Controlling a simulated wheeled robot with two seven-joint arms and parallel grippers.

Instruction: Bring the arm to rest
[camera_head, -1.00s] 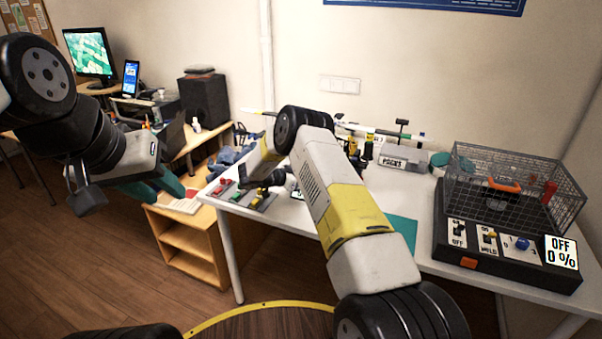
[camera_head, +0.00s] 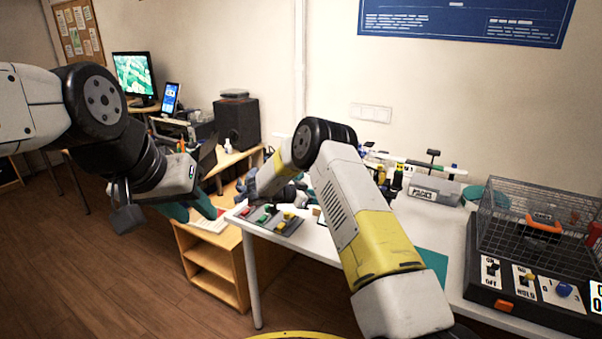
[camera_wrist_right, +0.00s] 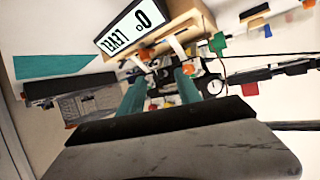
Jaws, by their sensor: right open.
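My left gripper (camera_head: 190,210) has teal fingers and hangs at the left, in front of the low wooden shelf; whether its jaws are apart is unclear. It touches nothing that I can make out. My right arm (camera_head: 357,220), white and yellow, bends over the white table; its gripper is not visible in the head view. In the right wrist view, my right gripper (camera_wrist_right: 160,84) is open, with teal fingers apart and nothing clearly held. Beyond its fingertips lie small parts and wires, and a white display (camera_wrist_right: 131,27) reading LEVEL in a wooden block.
The white table (camera_head: 320,242) carries a panel with coloured switches (camera_head: 270,220), a teal mat (camera_head: 432,262), a parts box (camera_head: 434,190) and a black station with a wire cage (camera_head: 535,215). A wooden shelf (camera_head: 212,262) stands left of the table. Open floor (camera_head: 130,280) lies at lower left.

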